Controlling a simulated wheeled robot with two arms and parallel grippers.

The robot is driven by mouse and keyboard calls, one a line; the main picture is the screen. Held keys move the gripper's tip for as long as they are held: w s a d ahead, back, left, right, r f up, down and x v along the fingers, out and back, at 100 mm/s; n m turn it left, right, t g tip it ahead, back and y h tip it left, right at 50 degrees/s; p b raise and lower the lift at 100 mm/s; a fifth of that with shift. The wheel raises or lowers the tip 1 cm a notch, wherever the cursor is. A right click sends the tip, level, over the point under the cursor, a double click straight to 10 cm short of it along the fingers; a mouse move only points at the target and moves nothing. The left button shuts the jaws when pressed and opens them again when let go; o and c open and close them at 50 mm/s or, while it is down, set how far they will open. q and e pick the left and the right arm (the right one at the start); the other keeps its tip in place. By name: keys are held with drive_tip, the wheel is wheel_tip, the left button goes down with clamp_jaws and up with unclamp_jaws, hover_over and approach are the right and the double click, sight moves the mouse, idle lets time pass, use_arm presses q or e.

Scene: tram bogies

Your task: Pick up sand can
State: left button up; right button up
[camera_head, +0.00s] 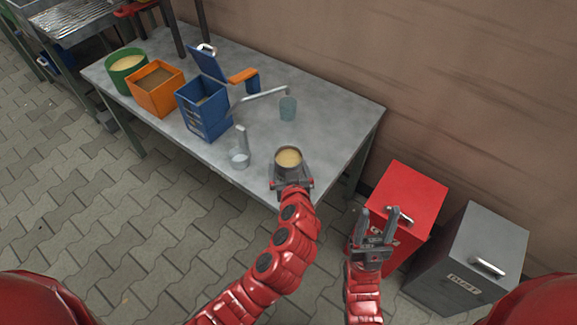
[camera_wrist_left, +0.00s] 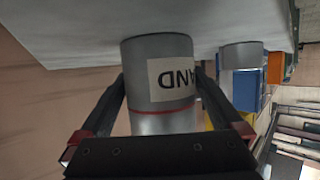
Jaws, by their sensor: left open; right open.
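The sand can (camera_head: 289,158) is a grey metal can with a tan fill, standing near the right front edge of the grey table (camera_head: 330,118). In the left wrist view the can (camera_wrist_left: 160,120) appears upside down, with a white label ending in "AND" and a red band. My left gripper (camera_head: 291,176) is at the can's near side. Its open fingers reach along both sides of the can; whether they touch it I cannot tell. My right gripper (camera_head: 378,210) is open and empty, off the table in front of the red bin (camera_head: 407,195).
A blue box (camera_head: 204,115), an orange box (camera_head: 155,90) and a green tub (camera_head: 126,72) stand further left. A grey bin (camera_head: 470,255) stands right of the red bin.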

sight(288, 170)
use_arm(q)
drive_tip(key=c, duration=1.1)
drive_tip(key=shift+r, duration=0.15)
drive_tip(key=shift+r, duration=1.55)
drive_tip(key=shift+s+a+r, duration=0.15)
drive_tip(key=shift+s+a, duration=0.05)
drive_tip(key=shift+s, duration=0.5)
drive_tip(key=s, duration=0.1)
drive_tip(key=s+a, duration=0.1)
drive_tip(key=s, duration=0.1)
drive_tip(key=s+a, duration=0.1)
drive_tip(key=s, duration=0.1)
drive_tip(key=shift+s+r, duration=0.2)
drive_tip(key=shift+s, duration=0.05)
drive_tip(key=shift+s+a+r+p, duration=0.15)
drive_tip(key=shift+s+a+p, duration=0.4)
drive_tip(key=shift+s+p, duration=0.65)
drive_tip(key=shift+s+a+r+p, duration=0.15)
drive_tip(key=shift+s+a+p, duration=0.5)
drive_tip(key=shift+s, duration=0.8)
drive_tip(key=shift+s+a+r+p, duration=0.15)
drive_tip(key=shift+s+a+p, duration=0.25)
drive_tip(key=shift+s+p, duration=0.85)
